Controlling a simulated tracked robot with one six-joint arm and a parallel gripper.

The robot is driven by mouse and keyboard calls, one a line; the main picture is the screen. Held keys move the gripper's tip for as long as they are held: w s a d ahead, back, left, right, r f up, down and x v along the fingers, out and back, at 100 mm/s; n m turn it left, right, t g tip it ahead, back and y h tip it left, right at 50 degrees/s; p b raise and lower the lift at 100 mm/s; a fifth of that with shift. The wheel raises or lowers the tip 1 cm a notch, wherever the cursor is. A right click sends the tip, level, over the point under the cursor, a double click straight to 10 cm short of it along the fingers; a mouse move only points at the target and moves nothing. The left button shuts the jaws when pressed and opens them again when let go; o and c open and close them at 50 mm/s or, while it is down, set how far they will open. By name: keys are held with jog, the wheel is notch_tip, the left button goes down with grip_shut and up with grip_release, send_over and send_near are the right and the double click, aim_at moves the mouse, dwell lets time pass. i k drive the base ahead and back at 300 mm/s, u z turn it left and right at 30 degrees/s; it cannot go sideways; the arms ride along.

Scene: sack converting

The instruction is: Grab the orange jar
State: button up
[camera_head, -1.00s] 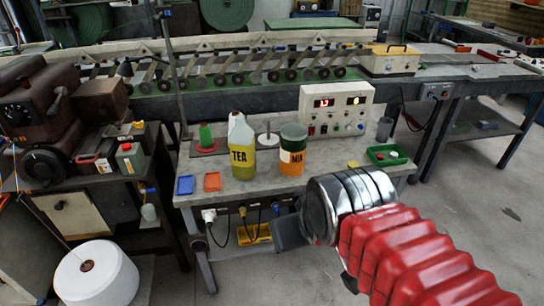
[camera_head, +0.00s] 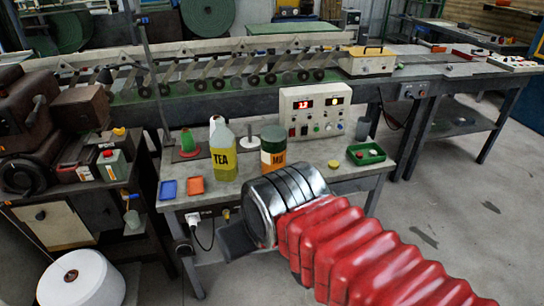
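The orange jar (camera_head: 273,164) stands upright on the small grey table (camera_head: 228,187). It has a dark green upper part, a pale label with dark lettering and an orange lower part. A yellow bottle marked TEA (camera_head: 223,160) stands just left of it. My gripper (camera_head: 236,241) shows as a dark flat part beyond the silver wrist, in front of the table's front edge and lower in the picture than the jar. It is apart from the jar. The wrist hides part of the table front, and the finger gap cannot be made out.
A control box (camera_head: 314,112) with red digits stands behind the jar. A green tray (camera_head: 366,154) and a yellow round piece (camera_head: 334,164) lie to the right. Blue (camera_head: 168,189) and orange (camera_head: 196,185) small trays lie front left. A green cone (camera_head: 187,141) stands behind them.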

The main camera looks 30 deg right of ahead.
aim_at(273, 137)
jog(key=z, duration=0.05)
jog(key=i, duration=1)
jog(key=u, duration=0.05)
